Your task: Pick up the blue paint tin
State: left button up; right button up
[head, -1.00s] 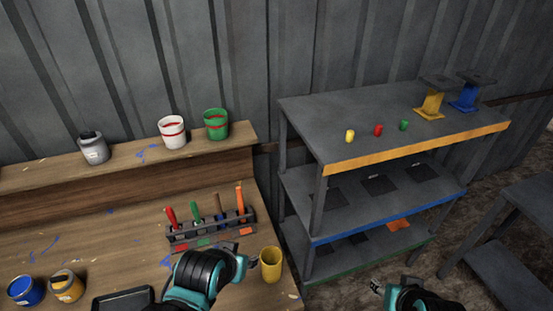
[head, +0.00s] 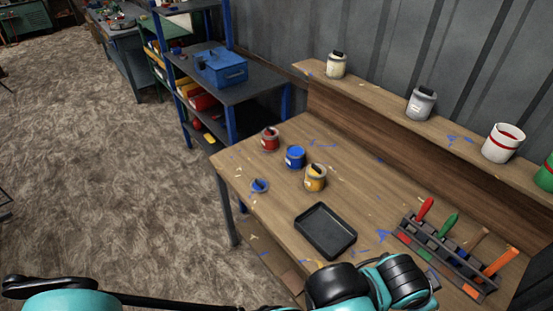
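The blue paint tin (head: 295,157) stands upright on the wooden workbench (head: 345,155) in the head view. It is between a red tin (head: 270,139) behind it to the left and a yellow tin (head: 316,178) in front of it to the right. A small round blue-topped item (head: 259,186) lies to its left near the bench edge. Parts of my teal and black arm show along the bottom of the view, clear of the tin. No fingertips of either gripper are visible.
A black tray (head: 326,230) lies in front of the tins. A rack (head: 440,255) of coloured-handled tools is at the right. A grey tin (head: 421,103) and white tin (head: 503,143) stand on the raised shelf. Blue-framed shelving (head: 232,123) stands behind the bench; the floor at left is open.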

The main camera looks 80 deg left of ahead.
aim_at(295, 158)
jog(key=u, duration=2.35)
jog(key=z, duration=0.45)
jog(key=j+z, duration=0.15)
jog(key=z, duration=0.25)
jog(key=j+z, duration=0.1)
jog(key=z, duration=0.35)
jog(key=j+z, duration=0.25)
jog(key=j, duration=0.15)
jog(key=j+z, duration=0.2)
jog(key=j, duration=0.25)
jog(key=k+j+z, duration=0.1)
jog(key=j+z, duration=0.15)
jog(key=j, duration=0.15)
jog(key=k+j+z, duration=0.2)
jog(key=j, duration=0.2)
jog(key=j+z, duration=0.25)
jog(key=j, duration=0.15)
jog(key=k+j+z, duration=0.2)
jog(key=k+j, duration=0.15)
jog(key=j, duration=0.2)
jog(key=k+j, duration=0.15)
jog(key=j, duration=0.15)
jog(key=k+j, duration=0.15)
jog(key=j, duration=0.2)
jog(key=k+j, duration=0.15)
jog(key=j, duration=0.2)
jog(key=k+j, duration=0.15)
jog(key=j, duration=0.2)
jog(key=z, duration=0.05)
